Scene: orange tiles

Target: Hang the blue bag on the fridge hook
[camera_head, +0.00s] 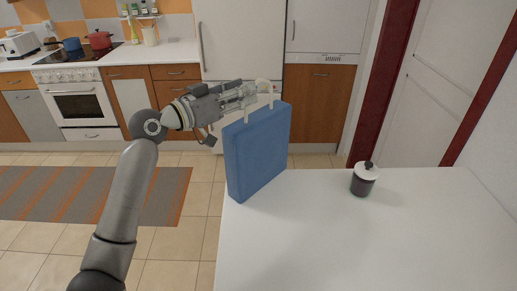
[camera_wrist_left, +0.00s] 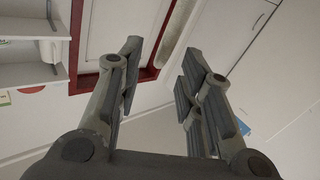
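The blue bag (camera_head: 257,150) is upright at the far left corner of the white table (camera_head: 330,240), with two pale handles at its top. It appears to stand on the table. My left gripper (camera_head: 258,93) is at the handles, just above the bag's top; whether a handle lies between the fingers is unclear. In the left wrist view the fingers (camera_wrist_left: 160,55) are spread with a gap between them, and no bag handle can be made out for certain. A tall white fridge front (camera_head: 240,40) stands behind. I cannot make out a hook on it. My right gripper is not in view.
A dark jar with a white lid (camera_head: 364,181) stands on the table to the right of the bag. A striped rug (camera_head: 90,195) lies on the tiled floor to the left. A stove (camera_head: 75,95) and cabinets line the back. The table's front is clear.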

